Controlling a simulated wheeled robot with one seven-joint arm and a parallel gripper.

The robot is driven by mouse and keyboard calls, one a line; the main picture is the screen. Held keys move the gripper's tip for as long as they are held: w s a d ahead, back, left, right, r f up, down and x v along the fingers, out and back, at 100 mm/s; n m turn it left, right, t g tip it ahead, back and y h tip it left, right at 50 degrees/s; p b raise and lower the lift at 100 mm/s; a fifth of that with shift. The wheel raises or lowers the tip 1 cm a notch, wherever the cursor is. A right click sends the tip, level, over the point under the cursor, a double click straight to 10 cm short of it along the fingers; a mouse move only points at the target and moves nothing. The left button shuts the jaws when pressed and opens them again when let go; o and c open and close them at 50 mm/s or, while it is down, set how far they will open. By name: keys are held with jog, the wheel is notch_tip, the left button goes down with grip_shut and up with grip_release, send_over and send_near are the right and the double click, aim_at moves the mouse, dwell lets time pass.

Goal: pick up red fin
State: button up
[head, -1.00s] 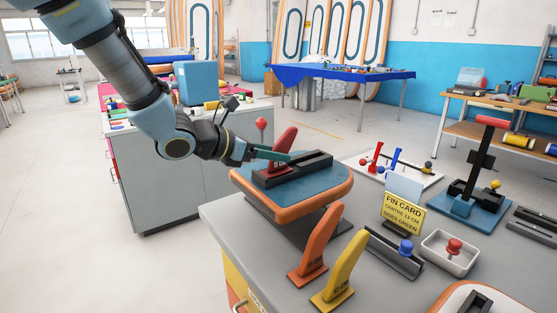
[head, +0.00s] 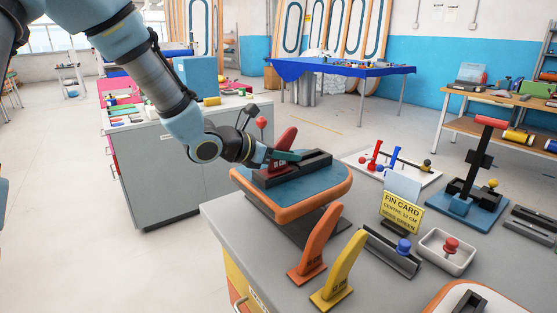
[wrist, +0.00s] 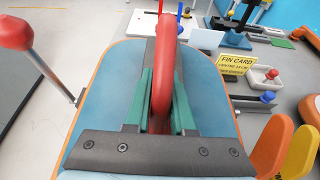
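The red fin (head: 286,138) stands upright in the black slotted box (head: 312,162) on the blue board with an orange rim (head: 335,183). My gripper (head: 287,155) is low at the fin, reaching in from the left, with one green finger across the near side of the fin's lower part. In the wrist view the fin (wrist: 162,80) stands between the two green fingers (wrist: 163,105), one on each side. The fingers are apart, and contact with the fin cannot be made out. The fin's foot is partly hidden.
An orange fin (head: 316,245) and a yellow fin (head: 340,272) stand on the grey bench in front. A yellow fin card (head: 402,212) and a tray with a red knob (head: 447,250) are to the right. A red-topped post (wrist: 18,35) stands left of the board.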

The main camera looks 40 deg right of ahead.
grip_shut()
jog(key=shift+r, duration=0.1)
